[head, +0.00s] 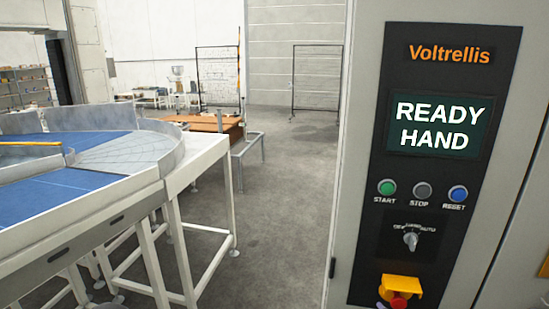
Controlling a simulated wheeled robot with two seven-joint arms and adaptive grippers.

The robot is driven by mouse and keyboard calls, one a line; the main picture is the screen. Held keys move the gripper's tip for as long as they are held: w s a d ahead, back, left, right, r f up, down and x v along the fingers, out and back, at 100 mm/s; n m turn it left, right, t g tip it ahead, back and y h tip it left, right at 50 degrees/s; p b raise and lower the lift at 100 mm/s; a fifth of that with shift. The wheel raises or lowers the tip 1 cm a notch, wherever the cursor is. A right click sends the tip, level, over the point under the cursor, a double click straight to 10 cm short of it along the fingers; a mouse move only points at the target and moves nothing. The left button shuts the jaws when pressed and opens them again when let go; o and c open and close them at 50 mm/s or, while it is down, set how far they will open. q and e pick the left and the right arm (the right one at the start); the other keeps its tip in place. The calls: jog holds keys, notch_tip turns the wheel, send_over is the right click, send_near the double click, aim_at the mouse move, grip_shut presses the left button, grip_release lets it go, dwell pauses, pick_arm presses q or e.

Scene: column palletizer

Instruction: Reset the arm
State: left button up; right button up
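A grey control cabinet (359,120) stands close on the right with a black "Voltrellis" panel (400,80). Its screen (438,125) reads "READY HAND". Below the screen are a green START button (387,187), a grey STOP button (422,191) and a blue RESET button (458,194). Under them is a selector switch (411,240) with small labels; only "AUTO" at the right is fairly legible. A red knob on a yellow base (400,289) sits at the bottom. Neither of my grippers is in view.
A white-framed conveyor table (200,160) with a blue surface and curved metal guard fills the left. Grey floor (285,200) lies open between it and the cabinet. An orange-brown platform (205,124), wire-mesh panels (218,75) and shelves (25,88) stand farther back.

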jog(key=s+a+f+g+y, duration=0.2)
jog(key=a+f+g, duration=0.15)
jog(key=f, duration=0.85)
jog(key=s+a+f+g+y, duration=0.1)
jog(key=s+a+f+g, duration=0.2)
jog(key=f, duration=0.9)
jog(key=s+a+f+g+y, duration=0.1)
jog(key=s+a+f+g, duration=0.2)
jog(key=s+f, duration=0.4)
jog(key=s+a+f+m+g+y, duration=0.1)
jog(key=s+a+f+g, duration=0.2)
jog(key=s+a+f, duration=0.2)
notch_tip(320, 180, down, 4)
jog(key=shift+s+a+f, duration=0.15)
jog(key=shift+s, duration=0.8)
